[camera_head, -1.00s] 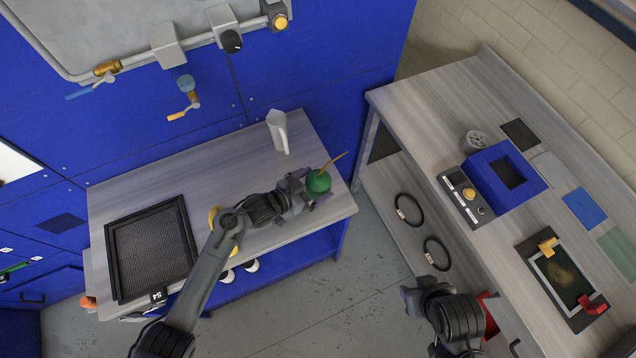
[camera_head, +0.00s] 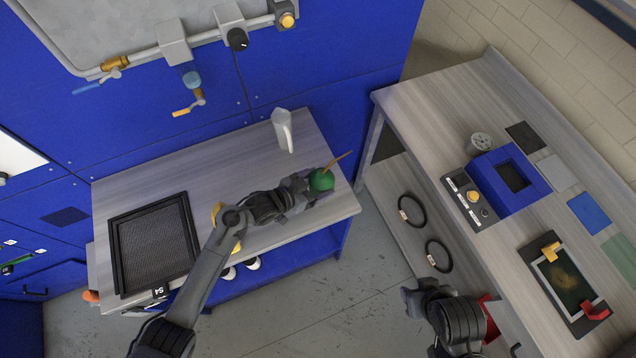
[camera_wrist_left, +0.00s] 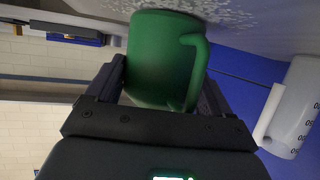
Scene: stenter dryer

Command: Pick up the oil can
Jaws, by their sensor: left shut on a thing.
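The green oil can (camera_head: 321,180) with its thin orange-brown spout is at the right end of the grey bench, above or on its top. My left gripper (camera_head: 309,187) is shut on it. In the left wrist view the can's green body (camera_wrist_left: 158,55) and its handle sit between the two fingers (camera_wrist_left: 160,85). I cannot tell whether the can touches the bench. My right gripper (camera_head: 412,298) is low in the head view, apart from the can, and its fingers are not clear.
A white measuring jug (camera_head: 283,130) stands behind the can, and it also shows in the left wrist view (camera_wrist_left: 292,108). A black framed screen (camera_head: 153,245) lies at the bench's left. A second bench (camera_head: 425,135) with a blue box (camera_head: 505,182) stands at the right.

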